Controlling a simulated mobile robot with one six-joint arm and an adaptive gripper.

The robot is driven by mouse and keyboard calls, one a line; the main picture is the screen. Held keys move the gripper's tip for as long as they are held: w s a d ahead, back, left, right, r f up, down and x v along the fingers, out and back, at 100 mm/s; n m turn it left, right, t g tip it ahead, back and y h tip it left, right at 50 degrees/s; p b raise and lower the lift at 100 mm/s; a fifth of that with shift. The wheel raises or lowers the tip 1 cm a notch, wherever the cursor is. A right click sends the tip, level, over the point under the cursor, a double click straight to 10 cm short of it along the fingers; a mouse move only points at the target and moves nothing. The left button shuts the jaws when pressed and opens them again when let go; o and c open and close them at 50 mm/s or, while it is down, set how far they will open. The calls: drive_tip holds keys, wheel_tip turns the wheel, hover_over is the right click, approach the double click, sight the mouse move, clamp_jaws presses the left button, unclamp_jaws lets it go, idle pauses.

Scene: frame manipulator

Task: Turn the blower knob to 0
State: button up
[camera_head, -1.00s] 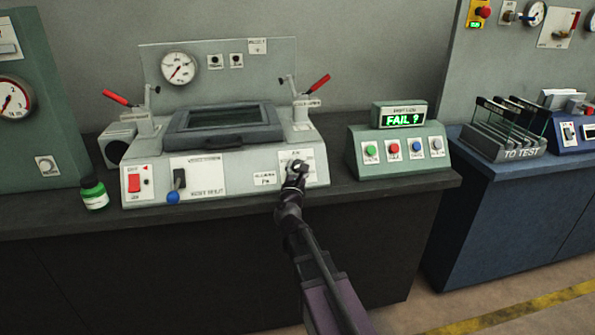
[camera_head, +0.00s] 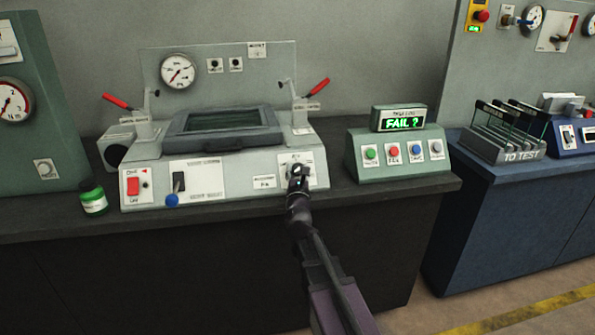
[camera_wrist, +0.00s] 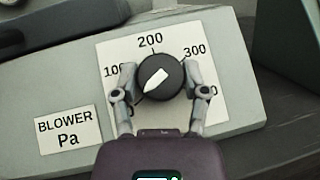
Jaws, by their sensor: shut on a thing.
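The blower knob (camera_wrist: 160,77) is a round black knob with a white pointer mark. It sits on a white dial plate (camera_wrist: 119,52) with 100, 200 and 300 readable. The mark slants between lower left and upper right; its narrower end appears to be at lower left. My gripper (camera_wrist: 158,79) has one finger on each side of the knob and is shut on it. The fingers hide parts of the scale on both sides, and no 0 is visible. In the head view my gripper (camera_head: 298,168) covers most of the knob at the right of the machine front.
A "BLOWER Pa" label (camera_wrist: 68,132) is left of the dial. The machine (camera_head: 145,170) also carries a red switch (camera_head: 133,187), a blue-tipped lever (camera_head: 172,200) and red-handled clamps. A button box (camera_head: 370,158) showing "FAIL ?" stands to the right.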

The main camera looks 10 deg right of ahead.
drive_tip(key=o, duration=1.1)
drive_tip(key=shift+o, duration=0.2)
drive_tip(key=shift+a+m+g+h, duration=0.1)
drive_tip(key=shift+m+g+h, duration=0.2)
drive_tip(key=shift+m+h, duration=0.4)
drive_tip(key=shift+m+g+h+p, duration=0.3)
drive_tip(key=shift+m+h+p, duration=0.1)
drive_tip(key=shift+m+h, duration=0.35)
